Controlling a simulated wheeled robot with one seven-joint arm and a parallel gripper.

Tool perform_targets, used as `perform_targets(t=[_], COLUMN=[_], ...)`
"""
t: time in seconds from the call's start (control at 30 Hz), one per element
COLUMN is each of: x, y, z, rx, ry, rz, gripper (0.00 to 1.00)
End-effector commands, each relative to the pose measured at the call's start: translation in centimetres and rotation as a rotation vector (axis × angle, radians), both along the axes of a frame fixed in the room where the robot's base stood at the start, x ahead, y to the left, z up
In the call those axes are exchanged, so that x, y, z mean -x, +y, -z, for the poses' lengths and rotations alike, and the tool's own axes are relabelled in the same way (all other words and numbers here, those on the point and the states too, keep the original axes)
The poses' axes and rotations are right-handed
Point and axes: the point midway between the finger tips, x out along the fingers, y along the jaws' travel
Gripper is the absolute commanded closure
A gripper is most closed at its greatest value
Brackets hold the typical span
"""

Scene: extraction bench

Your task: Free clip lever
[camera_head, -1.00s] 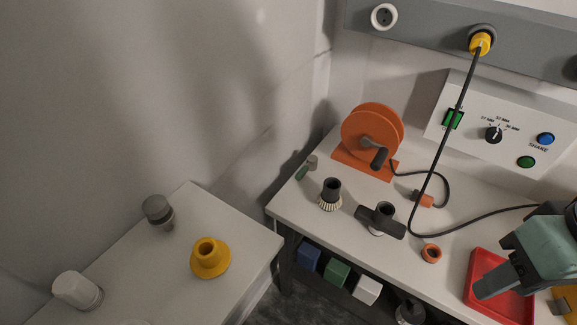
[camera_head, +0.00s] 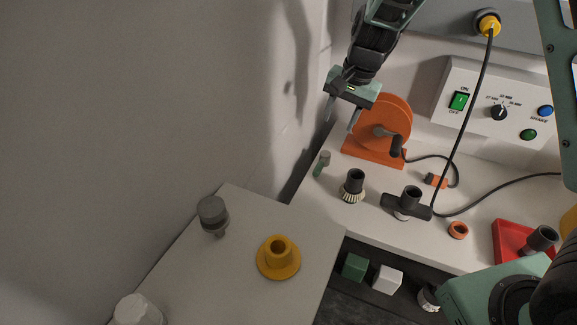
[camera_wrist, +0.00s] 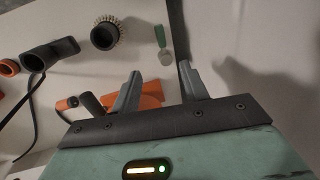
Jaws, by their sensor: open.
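No part is clearly marked as the clip lever. A small green-handled piece with a grey round end (camera_head: 321,163) lies on the bench near the wall; it also shows in the wrist view (camera_wrist: 163,46). A black T-shaped piece (camera_head: 408,203) sits on the bench, and in the wrist view it is at upper left (camera_wrist: 49,54). My gripper (camera_head: 341,115) is open and empty, in front of the orange reel (camera_head: 384,122) and above the bench. In the wrist view, my gripper's fingers (camera_wrist: 158,86) are apart, with the green-handled piece beyond them.
A round brush (camera_head: 353,187), an orange ring (camera_head: 458,230) and a red tray (camera_head: 509,240) are on the bench. A cable hangs from the yellow plug (camera_head: 489,25) past the control panel (camera_head: 505,105). A side table (camera_head: 240,265) holds a yellow flanged piece (camera_head: 279,258).

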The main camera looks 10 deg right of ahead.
Motion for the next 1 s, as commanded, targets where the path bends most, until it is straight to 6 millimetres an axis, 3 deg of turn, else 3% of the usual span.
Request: perform_targets(t=[0.17, 0.7, 1.0], x=[-0.3, -1.4, -2.0], y=[0.0, 1.7, 2.4], z=[1.5, 12.1, 16.3], rx=[0.002, 0.002, 0.002], ry=[0.001, 0.003, 0.001], rz=[0.009, 0.006, 0.006], gripper=[0.56, 0.56, 0.56])
